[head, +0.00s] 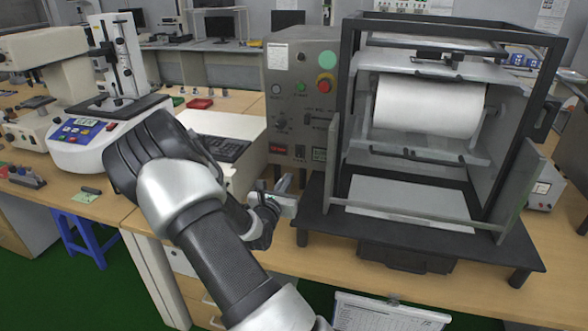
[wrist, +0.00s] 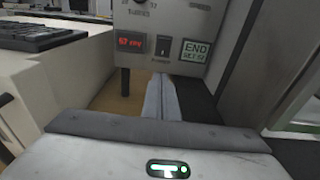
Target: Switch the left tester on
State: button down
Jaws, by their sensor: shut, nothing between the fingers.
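A tester with a grey control box (head: 285,95) and a black open frame holding a white roller (head: 428,106) stands on the bench. The front of its box has a red lit display (wrist: 131,42), a small black rocker switch (wrist: 163,46) and an END label (wrist: 195,51). The switch also shows in the head view (head: 300,152). My gripper (wrist: 162,82) is shut and empty, its fingertips just below the switch in the wrist view. I cannot tell whether they touch the panel. In the head view my gripper (head: 286,188) is low in front of the box.
A white instrument with a blue panel (head: 78,131) stands at the left. A keyboard (head: 222,147) lies beside the grey box. The tester's black base (head: 330,236) and frame post are close to the right of my gripper. A blue stool (head: 88,238) stands below the bench.

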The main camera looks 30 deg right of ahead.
jog(key=v, duration=0.4)
jog(key=shift+f, duration=0.35)
